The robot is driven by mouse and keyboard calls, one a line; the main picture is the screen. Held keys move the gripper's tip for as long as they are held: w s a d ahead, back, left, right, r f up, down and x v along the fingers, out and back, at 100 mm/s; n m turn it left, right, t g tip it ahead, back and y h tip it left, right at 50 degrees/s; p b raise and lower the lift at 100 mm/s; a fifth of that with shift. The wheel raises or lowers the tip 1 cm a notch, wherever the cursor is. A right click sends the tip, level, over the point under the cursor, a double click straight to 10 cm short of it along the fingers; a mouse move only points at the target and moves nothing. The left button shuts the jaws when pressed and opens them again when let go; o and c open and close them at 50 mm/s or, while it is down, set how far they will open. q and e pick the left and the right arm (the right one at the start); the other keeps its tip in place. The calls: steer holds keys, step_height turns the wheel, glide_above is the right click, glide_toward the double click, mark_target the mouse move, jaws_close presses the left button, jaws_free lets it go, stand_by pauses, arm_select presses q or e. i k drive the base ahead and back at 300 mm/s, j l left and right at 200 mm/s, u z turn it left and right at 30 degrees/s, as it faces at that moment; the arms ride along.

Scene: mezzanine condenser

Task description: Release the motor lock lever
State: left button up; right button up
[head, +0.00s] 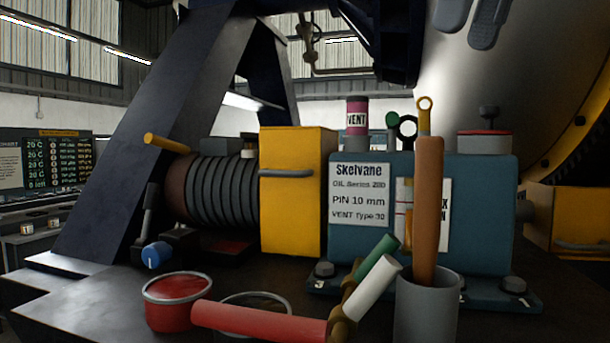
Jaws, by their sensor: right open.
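A ribbed dark motor (222,190) sits left of a yellow guard box (290,195). A small upright lever (149,208) with a dark grip stands at its left end, on a dark base. A blue knob (156,254) is beside the lever's foot. An orange handle (166,143) sticks out at the motor's upper left. No label shows which of these is the motor lock lever. My right gripper (470,25) is at the top right edge, only its two grey fingers showing, apart and empty, far from the lever. My left gripper is not in view.
A blue pump block (480,205) with a Skelvane label stands right of the guard. In front are a red tin (177,300), a red tube (258,321) and a grey cup (427,310) holding a brown-handled tool (428,210).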

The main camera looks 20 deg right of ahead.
mark_target(151, 200)
steer(key=k+j, duration=0.8)
steer(key=j, duration=0.1)
